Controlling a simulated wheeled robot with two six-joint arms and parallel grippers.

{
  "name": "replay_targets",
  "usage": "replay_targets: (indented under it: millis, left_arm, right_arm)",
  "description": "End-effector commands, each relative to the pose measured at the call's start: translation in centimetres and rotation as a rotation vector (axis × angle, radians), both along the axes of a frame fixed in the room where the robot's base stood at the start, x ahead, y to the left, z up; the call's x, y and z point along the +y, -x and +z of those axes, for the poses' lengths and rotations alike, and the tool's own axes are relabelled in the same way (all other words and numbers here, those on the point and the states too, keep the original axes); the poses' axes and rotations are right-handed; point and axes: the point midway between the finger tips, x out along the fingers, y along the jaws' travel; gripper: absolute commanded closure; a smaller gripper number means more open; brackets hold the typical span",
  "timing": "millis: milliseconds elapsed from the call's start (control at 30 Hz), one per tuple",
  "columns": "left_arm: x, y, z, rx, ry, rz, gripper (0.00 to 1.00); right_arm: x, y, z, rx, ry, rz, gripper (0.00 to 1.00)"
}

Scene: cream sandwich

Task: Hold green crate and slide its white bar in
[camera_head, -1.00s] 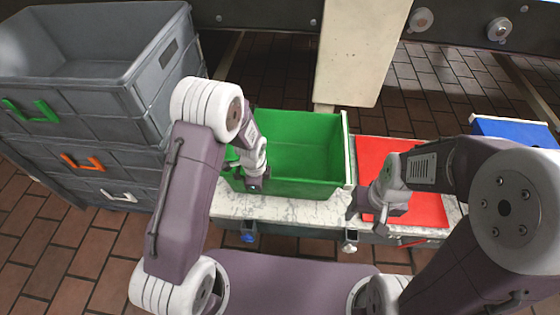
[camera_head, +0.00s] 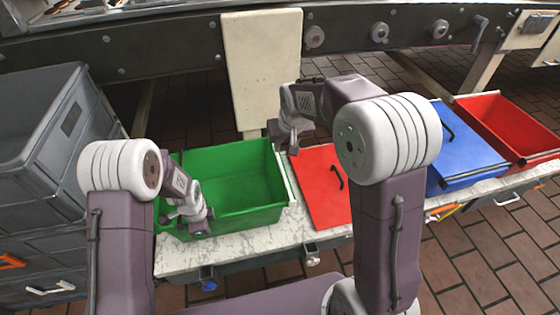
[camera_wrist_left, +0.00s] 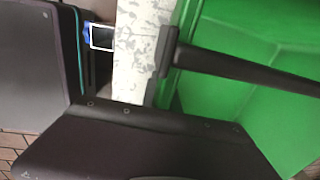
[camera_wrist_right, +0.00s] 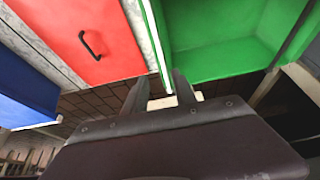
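The green crate (camera_head: 240,180) sits on the marble-look shelf. Its white bar (camera_head: 284,176) runs along its right rim; the bar also shows in the right wrist view (camera_wrist_right: 157,48), with its end close to my fingers. My left gripper (camera_head: 198,226) is at the crate's front left. In the left wrist view its fingers (camera_wrist_left: 165,60) come together on the crate's dark-looking rim. My right gripper (camera_head: 287,142) is at the crate's back right corner, beyond the bar's far end. Its fingers (camera_wrist_right: 160,88) are apart with nothing between them; contact with the bar is not clear.
A red crate or lid with a black handle (camera_head: 320,185) lies close right of the bar. A blue one (camera_head: 460,150) and another red one (camera_head: 505,130) stand farther right. Grey crates (camera_head: 45,150) are stacked at left. A cream post (camera_head: 262,70) rises behind the green crate.

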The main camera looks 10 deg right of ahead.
Motion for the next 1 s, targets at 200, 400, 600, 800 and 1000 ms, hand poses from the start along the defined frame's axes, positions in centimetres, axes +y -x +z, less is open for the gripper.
replay_targets:
  millis: [200, 400, 600, 800, 1000]
  left_arm:
    - [0.0, 0.0, 0.0, 0.000, 0.000, -0.001, 1.00]
    - [0.0, 0.0, 0.0, 0.000, 0.000, -0.001, 1.00]
    - [0.0, 0.0, 0.0, -0.001, 0.000, -0.001, 1.00]
    - [0.0, 0.0, 0.0, -0.001, 0.000, -0.001, 1.00]
    - [0.0, 0.0, 0.0, -0.001, 0.000, -0.001, 1.00]
  right_arm:
    - [0.3, 0.1, -1.4, 0.020, 0.002, 0.007, 0.67]
    - [0.3, -1.4, -5.4, 0.024, 0.002, 0.007, 0.67]
    - [0.3, -3.2, -9.5, 0.021, 0.001, 0.007, 0.67]
    - [0.3, -4.2, -11.6, 0.019, 0.000, 0.006, 0.67]
    - [0.3, -4.3, -11.9, 0.017, 0.000, 0.006, 0.67]
